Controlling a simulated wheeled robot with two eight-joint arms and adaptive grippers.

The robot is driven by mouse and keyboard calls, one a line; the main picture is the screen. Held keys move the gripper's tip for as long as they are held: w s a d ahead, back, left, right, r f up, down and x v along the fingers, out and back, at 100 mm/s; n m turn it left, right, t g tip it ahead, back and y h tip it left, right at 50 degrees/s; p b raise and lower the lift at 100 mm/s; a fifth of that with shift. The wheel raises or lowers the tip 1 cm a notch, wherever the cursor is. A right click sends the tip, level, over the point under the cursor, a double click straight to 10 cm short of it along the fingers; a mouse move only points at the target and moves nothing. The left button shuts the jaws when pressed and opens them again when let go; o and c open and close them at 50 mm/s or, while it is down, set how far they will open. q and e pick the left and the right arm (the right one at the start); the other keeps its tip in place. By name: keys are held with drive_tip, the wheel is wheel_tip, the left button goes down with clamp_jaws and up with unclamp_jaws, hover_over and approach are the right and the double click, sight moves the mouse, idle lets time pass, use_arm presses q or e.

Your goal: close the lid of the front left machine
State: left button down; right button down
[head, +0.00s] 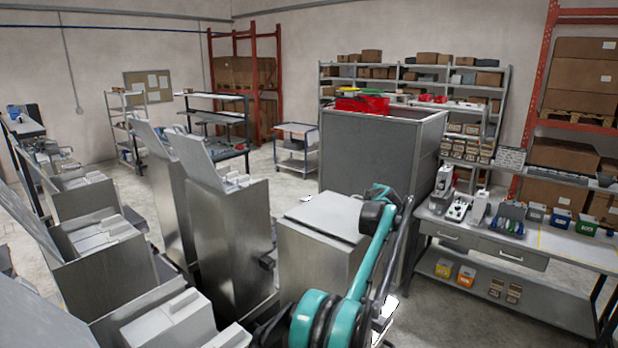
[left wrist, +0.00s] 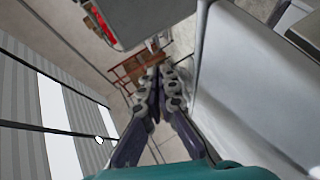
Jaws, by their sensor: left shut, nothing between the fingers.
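A grey box-shaped machine (head: 325,255) stands just left of my teal arm in the head view, with its flat lid (head: 322,217) lying level on top, closed. Its neighbour to the left (head: 235,235) has its lid (head: 197,160) raised and tilted back. I cannot tell for certain which one the task calls front left. My left gripper (left wrist: 160,80) shows in the left wrist view with its fingers together and empty, beside a pale smooth panel (left wrist: 250,85). In the head view I cannot make out its fingertips. My right gripper is not in view.
Several more machines with raised lids stand at the left. A workbench (head: 560,245) with small bins is at the right. Open floor (head: 450,310) lies between arm and bench.

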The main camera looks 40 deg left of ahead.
use_arm(q)
drive_tip(key=v, duration=1.2)
